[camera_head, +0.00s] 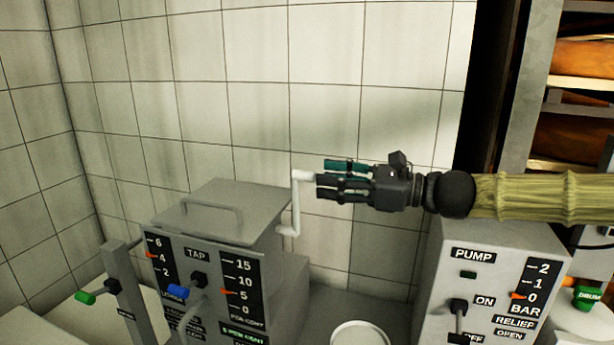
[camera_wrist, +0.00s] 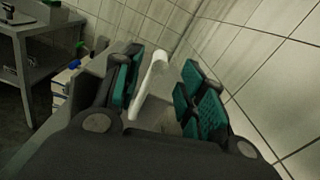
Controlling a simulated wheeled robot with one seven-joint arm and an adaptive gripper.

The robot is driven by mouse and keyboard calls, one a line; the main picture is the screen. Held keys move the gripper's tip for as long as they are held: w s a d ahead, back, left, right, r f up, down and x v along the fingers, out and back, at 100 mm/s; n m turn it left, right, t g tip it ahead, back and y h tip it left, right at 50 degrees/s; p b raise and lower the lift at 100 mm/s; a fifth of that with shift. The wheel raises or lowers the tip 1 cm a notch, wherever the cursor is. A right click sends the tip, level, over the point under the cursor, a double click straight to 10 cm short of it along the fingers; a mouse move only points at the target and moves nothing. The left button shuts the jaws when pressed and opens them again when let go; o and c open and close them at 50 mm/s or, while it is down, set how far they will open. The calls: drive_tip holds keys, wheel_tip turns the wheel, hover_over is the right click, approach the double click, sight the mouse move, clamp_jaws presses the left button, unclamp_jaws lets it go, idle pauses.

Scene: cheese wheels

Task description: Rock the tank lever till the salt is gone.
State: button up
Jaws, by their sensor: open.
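The grey tank (camera_head: 235,215) stands left of centre in the head view, with a handled lid. A white cranked lever (camera_head: 296,208) stands up at its right side, its short top end bent toward my gripper. My gripper (camera_head: 321,180) is open at that top end, coming from the right. In the wrist view the white lever (camera_wrist: 148,88) lies between the spread teal-padded fingers (camera_wrist: 160,80), with gaps at both sides; I cannot tell whether either finger touches it. The tank's per-cent scale (camera_head: 240,285) has a red pointer near 5.
A blue-handled tap (camera_head: 180,291) and a green-handled lever (camera_head: 88,297) are at the tank's front and left. A pump box (camera_head: 490,255) stands to the right, below my arm. A white round vessel (camera_head: 360,335) is between them. A tiled wall (camera_head: 300,80) is behind.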

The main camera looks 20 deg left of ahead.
sight(314, 177)
drive_tip(key=shift+w+a, duration=0.1)
drive_tip(key=shift+a, duration=2.85)
drive_tip(key=shift+c, duration=0.2)
